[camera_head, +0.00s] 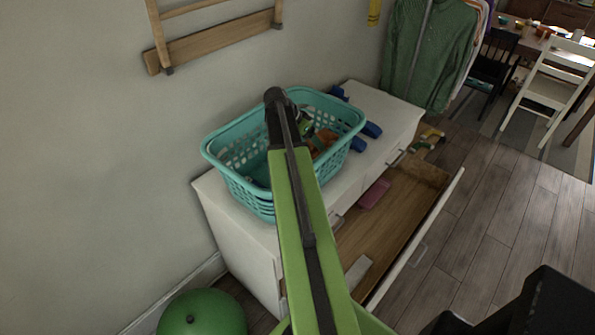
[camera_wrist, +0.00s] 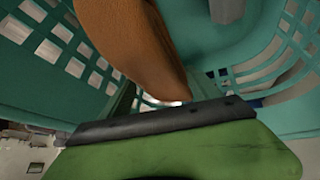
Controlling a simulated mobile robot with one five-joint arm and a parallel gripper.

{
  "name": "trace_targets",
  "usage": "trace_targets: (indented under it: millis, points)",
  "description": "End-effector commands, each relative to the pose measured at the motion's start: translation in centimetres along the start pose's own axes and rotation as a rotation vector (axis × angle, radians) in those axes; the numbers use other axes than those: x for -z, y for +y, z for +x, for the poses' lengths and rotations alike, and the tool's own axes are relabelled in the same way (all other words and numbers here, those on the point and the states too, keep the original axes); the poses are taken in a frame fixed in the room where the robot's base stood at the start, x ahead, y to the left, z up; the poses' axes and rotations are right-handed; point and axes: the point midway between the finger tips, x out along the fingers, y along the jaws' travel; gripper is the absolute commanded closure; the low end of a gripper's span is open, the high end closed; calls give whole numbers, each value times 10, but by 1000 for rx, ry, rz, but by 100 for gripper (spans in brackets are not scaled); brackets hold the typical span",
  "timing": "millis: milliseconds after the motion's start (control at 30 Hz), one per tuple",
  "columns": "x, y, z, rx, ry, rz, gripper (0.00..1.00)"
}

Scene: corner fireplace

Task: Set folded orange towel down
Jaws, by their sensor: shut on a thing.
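The folded orange towel (camera_head: 323,140) shows as a small orange patch inside the teal laundry basket (camera_head: 238,182), in the head view. In the wrist view the towel (camera_wrist: 132,45) hangs large and close, with the basket's slotted walls (camera_wrist: 60,75) around it. My gripper (camera_head: 311,134) is at the basket's opening, shut on the towel. My arm partly hides the gripper and the basket's inside in the head view. I cannot tell whether the towel touches the basket's floor.
The basket stands on a white dresser (camera_head: 240,240) with an open drawer (camera_head: 395,220) holding a pink item (camera_head: 374,194). Blue objects (camera_head: 371,130) lie beside the basket. A green ball (camera_head: 203,313) is on the floor.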

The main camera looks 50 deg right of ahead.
Motion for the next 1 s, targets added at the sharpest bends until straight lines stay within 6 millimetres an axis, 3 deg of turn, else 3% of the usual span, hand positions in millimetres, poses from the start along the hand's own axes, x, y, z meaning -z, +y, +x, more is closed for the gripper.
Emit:
trace_targets:
  millis: [33,200,400,667,1000]
  points:
    - [-9,-2,16,0,0,0,78]
    - [-28,-7,46,0,0,0,78]
    - [-28,-8,48,0,0,1,78]
    - [-48,-13,81,-1,0,1,78]
    - [-47,-12,80,-1,0,1,78]
